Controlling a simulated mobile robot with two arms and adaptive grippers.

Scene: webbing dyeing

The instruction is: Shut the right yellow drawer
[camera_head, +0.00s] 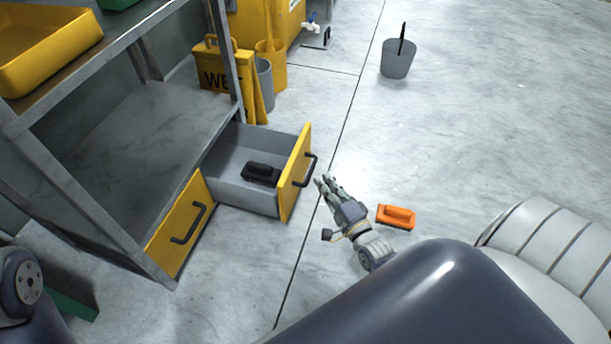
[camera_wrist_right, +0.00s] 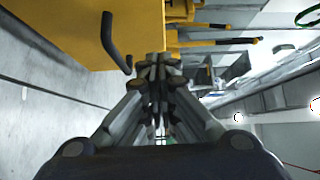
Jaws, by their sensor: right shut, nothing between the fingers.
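The right yellow drawer (camera_head: 296,172) is pulled out from under the shelf unit, with its grey tray showing. A black brush-like object (camera_head: 261,173) lies inside it. The drawer's black handle (camera_head: 306,171) is on its front. My right gripper (camera_head: 324,181) is shut and empty, just in front of the drawer front and close to the handle. In the right wrist view the shut fingers (camera_wrist_right: 158,68) are near the yellow drawer front (camera_wrist_right: 82,30) and its handle (camera_wrist_right: 117,45); I cannot tell whether they touch. My left gripper is not in view.
The left yellow drawer (camera_head: 168,243) is closed. An orange brush-like object (camera_head: 396,216) lies on the floor right of my right gripper. A yellow wet-floor sign (camera_head: 213,70) stands behind the open drawer. A grey bucket (camera_head: 397,62) stands farther back. The floor between is clear.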

